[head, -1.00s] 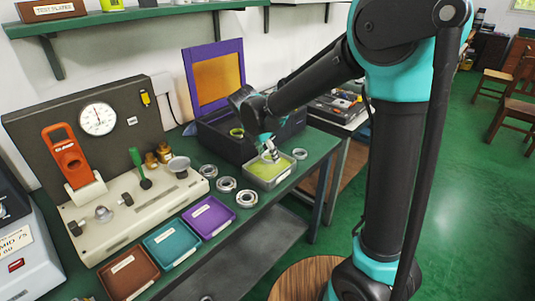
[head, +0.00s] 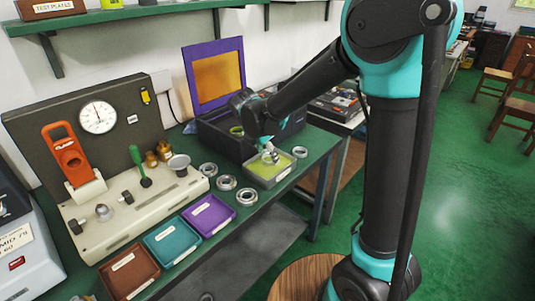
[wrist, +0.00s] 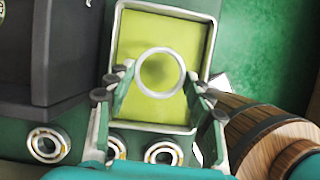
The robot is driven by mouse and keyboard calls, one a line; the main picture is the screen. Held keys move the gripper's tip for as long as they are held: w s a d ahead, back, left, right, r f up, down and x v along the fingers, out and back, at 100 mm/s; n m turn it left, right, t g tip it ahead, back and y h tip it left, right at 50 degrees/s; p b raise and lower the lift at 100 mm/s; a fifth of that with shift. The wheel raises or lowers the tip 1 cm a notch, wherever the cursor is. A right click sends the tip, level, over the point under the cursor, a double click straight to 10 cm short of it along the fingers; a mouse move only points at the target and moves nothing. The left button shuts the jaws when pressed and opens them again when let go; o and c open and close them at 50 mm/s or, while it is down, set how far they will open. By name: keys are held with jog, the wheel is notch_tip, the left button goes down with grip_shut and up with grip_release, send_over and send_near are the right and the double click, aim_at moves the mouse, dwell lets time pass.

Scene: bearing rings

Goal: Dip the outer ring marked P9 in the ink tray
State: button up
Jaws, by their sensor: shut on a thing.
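The ink tray (head: 288,175) is a shallow pale metal tray with a yellow-green surface. It stands on the bench beside the dark case, and it fills the upper middle of the wrist view (wrist: 203,45). My gripper (wrist: 160,78) is shut on a plain pale ring (wrist: 140,76), with a finger at its left and right sides. In the head view my gripper (head: 268,150) is over the tray. The ring lies roughly flat to the tray, with a darker patch inside it. I cannot tell whether it touches the ink. No P9 mark is readable.
Several bearing rings (head: 247,197) lie in front of the case, and another (head: 300,152) lies right of the tray. A dark case with a raised purple lid (head: 222,47) stands behind. Purple, teal and brown trays (head: 131,274) line the bench front. A wooden barrel-like thing (wrist: 265,135) is below.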

jog(key=shift+f, duration=2.2)
jog(key=shift+r, duration=0.1)
dwell(1.4)
jog(key=shift+r, duration=4.2)
